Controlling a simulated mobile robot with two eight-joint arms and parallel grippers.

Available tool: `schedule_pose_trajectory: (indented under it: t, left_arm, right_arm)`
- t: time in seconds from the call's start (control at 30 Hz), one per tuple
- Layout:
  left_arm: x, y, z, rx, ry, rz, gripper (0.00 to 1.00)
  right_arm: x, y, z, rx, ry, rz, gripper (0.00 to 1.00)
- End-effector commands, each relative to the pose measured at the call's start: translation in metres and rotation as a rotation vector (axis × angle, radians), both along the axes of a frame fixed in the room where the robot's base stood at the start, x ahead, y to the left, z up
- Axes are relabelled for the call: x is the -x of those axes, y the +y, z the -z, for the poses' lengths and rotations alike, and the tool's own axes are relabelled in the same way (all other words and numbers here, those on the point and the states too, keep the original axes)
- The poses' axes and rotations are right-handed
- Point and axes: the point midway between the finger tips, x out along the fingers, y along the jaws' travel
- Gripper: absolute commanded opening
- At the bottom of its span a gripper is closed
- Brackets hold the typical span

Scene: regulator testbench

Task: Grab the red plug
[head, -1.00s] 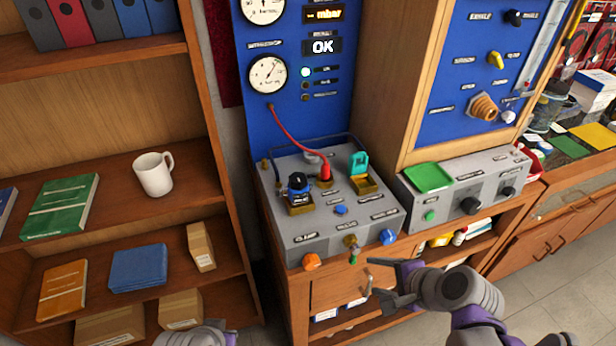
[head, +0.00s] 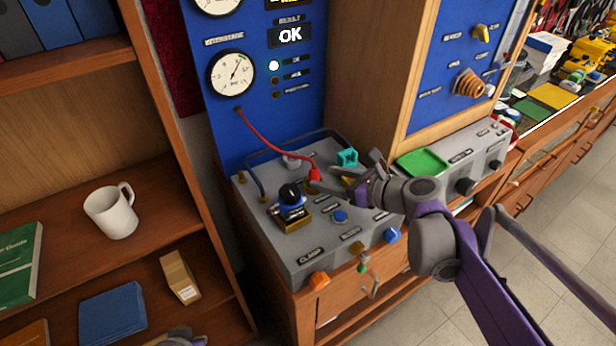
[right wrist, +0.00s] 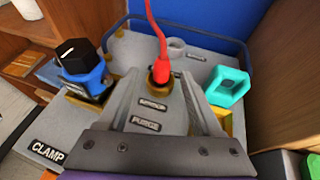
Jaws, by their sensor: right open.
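The red plug (head: 315,174) stands upright on top of the grey bench box (head: 300,262), at the end of a red hose that runs up to the blue panel. In the right wrist view the red plug (right wrist: 161,68) sits in a brass socket, beyond and between my finger tips. My right gripper (head: 328,182) is open and empty, just right of the plug in the head view; I see no contact. A bit of my left arm shows at the bottom edge of the head view; its fingers cannot be made out.
A blue fitting with a black knob (head: 291,200) stands left of the plug. A teal clip (head: 347,158) stands behind right. A green tray (head: 422,162) lies on the neighbouring box. A shelf with a white mug (head: 110,212) is at the left.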

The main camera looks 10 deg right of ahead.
Motion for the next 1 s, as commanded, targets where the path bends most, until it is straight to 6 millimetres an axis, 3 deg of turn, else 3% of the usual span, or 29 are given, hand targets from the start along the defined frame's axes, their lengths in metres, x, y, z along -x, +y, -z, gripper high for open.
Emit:
schedule_pose_trajectory:
  t: [0.63,0.93,1.0]
  left_arm:
    - [0.0,0.0,0.002,0.0,0.001,0.0,0.0]
    - [0.0,0.0,0.002,0.0,0.001,0.0,0.0]
    - [0.0,0.0,0.002,0.0,0.001,0.0,0.0]
  right_arm:
    - [-0.061,0.044,0.032,0.001,-0.001,-0.003,0.67]
    - [-0.066,0.047,0.034,0.003,-0.001,-0.001,0.67]
    - [-0.066,0.047,0.034,0.003,-0.001,-0.001,0.57]
